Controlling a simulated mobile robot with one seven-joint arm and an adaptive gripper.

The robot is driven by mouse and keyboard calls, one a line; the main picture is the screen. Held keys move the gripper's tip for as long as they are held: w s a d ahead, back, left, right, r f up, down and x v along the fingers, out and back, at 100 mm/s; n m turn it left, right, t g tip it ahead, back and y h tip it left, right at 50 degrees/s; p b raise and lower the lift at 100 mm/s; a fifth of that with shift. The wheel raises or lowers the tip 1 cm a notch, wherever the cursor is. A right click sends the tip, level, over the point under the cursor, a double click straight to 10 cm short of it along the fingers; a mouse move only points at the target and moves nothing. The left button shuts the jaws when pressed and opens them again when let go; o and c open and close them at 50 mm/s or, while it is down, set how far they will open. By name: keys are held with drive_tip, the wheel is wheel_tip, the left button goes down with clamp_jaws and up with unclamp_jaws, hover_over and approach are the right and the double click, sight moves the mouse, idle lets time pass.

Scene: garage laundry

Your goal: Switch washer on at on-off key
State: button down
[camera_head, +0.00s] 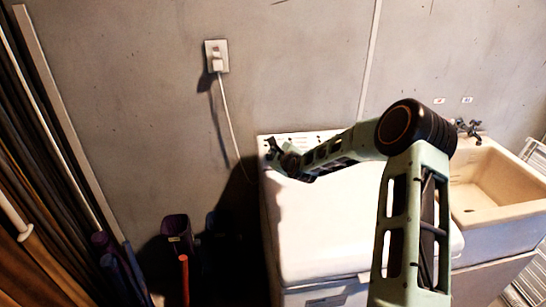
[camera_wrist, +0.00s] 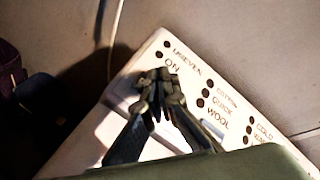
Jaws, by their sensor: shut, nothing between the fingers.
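The white washer (camera_head: 330,225) stands against the wall, with its control panel (camera_head: 302,138) along the back edge. In the wrist view the panel (camera_wrist: 205,118) shows dark round keys with printed labels. The dark key beside the "ON" label (camera_wrist: 158,55) is near the panel's upper left corner. My gripper (camera_head: 270,150) is over the panel's left end. In the wrist view its fingertips (camera_wrist: 158,78) are together and empty, just below the "ON" key and label. I cannot tell whether they touch the panel. The fingers hide part of the panel.
A wall outlet (camera_head: 216,56) with a white cord (camera_head: 229,115) hangs left of the washer. A beige sink (camera_head: 490,185) with a faucet (camera_head: 468,128) stands at right. A dark purple bin (camera_head: 177,232) and poles are on the left. The washer lid is clear.

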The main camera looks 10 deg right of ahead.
drive_tip(key=shift+f, duration=0.1)
drive_tip(key=shift+w+f+b, duration=0.15)
drive_tip(key=shift+f+b, duration=0.2)
drive_tip(key=shift+b, duration=0.4)
drive_tip(key=shift+w+f+b, duration=0.15)
drive_tip(key=shift+f+b, duration=0.2)
drive_tip(key=shift+b, duration=0.2)
idle(0.5)
drive_tip(key=shift+f, duration=0.25)
idle(0.7)
drive_tip(key=shift+r, duration=0.1)
drive_tip(key=shift+s+r, duration=0.3)
drive_tip(key=shift+r, duration=0.45)
drive_tip(key=shift+r, duration=0.1)
